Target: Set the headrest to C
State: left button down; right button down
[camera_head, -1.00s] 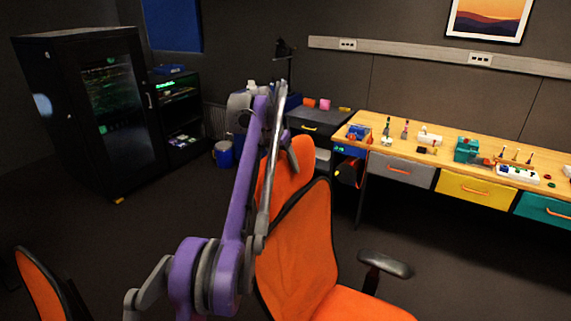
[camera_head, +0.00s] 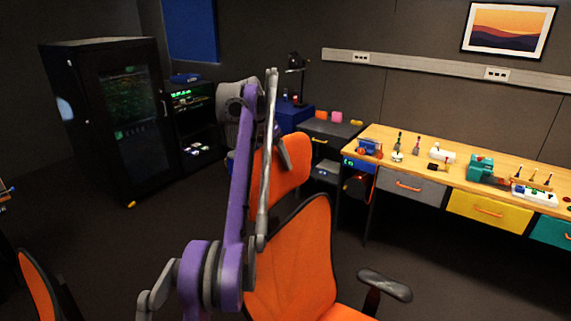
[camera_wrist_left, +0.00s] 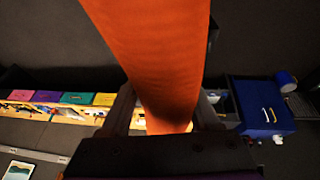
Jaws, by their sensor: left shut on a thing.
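The orange headrest (camera_head: 291,174) stands above the orange backrest (camera_head: 292,262) of the office chair in the head view. The purple and grey left arm covers its left part. My left gripper (camera_head: 287,150) is at the headrest's upper part, partly hidden behind my own arm links. In the left wrist view, the headrest (camera_wrist_left: 155,50) runs down between the two fingers of the left gripper (camera_wrist_left: 164,112), which is shut on it. No letter mark for C is visible on the chair. My right gripper is not in view.
The chair's armrest (camera_head: 384,285) juts out at lower right. A workbench (camera_head: 400,155) with coloured drawers and small items stands to the right. A black cabinet (camera_head: 90,130) is at the left. A dark blue box (camera_head: 291,116) stands behind the headrest. Open floor lies at left.

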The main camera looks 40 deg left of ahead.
pick_arm(q)
jog(key=shift+d, duration=0.1)
jog(key=shift+c, duration=1.8)
grip_release()
jog(key=shift+d, duration=0.1)
jog(key=shift+o, duration=1.2)
jog(key=shift+s+d+r, duration=0.1)
jog(key=shift+d+r, duration=0.05)
jog(key=shift+d, duration=0.1)
jog(key=shift+a, duration=0.15)
